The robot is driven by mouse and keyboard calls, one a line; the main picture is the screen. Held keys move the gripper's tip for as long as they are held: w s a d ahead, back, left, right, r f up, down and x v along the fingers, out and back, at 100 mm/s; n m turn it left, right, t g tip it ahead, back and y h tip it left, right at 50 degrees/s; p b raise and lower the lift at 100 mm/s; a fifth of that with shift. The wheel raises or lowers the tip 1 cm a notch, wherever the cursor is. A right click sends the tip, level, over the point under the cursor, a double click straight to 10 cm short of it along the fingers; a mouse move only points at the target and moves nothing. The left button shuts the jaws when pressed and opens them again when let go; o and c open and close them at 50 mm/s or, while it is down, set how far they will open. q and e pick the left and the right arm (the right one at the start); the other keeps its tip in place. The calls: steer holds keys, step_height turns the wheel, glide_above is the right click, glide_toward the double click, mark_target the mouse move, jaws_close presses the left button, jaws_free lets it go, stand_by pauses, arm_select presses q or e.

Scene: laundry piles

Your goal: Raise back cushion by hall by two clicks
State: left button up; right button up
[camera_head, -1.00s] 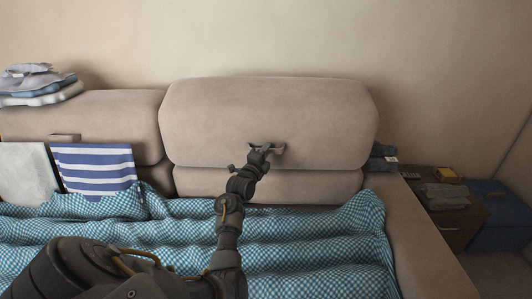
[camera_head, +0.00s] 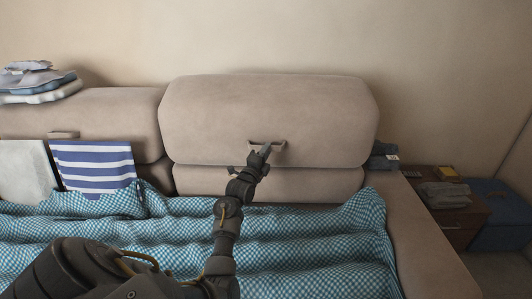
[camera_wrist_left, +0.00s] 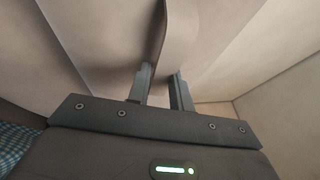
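The beige back cushion (camera_head: 265,110) on the right stands above its lower cushion part (camera_head: 265,185), higher than the cushion to its left. A strap handle (camera_head: 280,144) sits low on its front. My left gripper (camera_head: 265,147) is at this handle, its fingers pointing up toward the cushion. In the left wrist view, the fingers (camera_wrist_left: 163,85) are apart, with a visible gap. My right gripper is not in view.
A neighbouring cushion (camera_head: 90,120) carries folded clothes (camera_head: 40,88) on top and a striped towel (camera_head: 95,168) in front. A checked blanket (camera_head: 300,240) covers the seat. The armrest (camera_head: 425,240) and a side table (camera_head: 460,215) are at the right.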

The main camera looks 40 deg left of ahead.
arm_select(q)
steer(key=v, duration=1)
steer(key=shift+s, duration=0.25)
steer(key=shift+d+f, duration=0.1)
